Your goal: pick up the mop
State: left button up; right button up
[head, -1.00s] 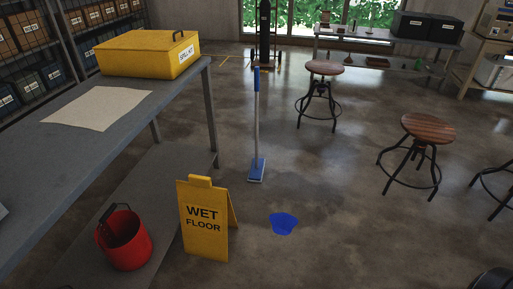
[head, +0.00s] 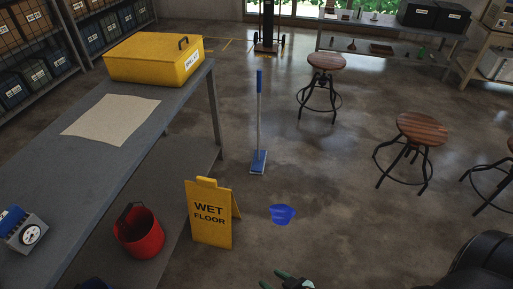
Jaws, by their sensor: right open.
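The mop (head: 259,125) stands upright on the floor beyond the wet-floor sign, near the far right leg of the workbench. It has a blue grip on top, a pale shaft and a flat blue head. My right gripper (head: 288,280) shows only in part at the bottom edge, dark with green tips; it is open and well short of the mop. My left gripper is not in the picture.
Stools (head: 422,130) stand right.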

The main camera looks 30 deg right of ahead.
aim_at(259, 158)
jog(key=i+l+u, duration=0.25)
jog(key=i+l, duration=0.15)
jog(key=l, duration=0.25)
jog(key=i+l+u, duration=0.2)
jog(key=i+l, duration=0.15)
jog(key=l, duration=0.35)
jog(key=i+l+u, duration=0.1)
jog(key=l, duration=0.25)
jog(key=i, duration=0.05)
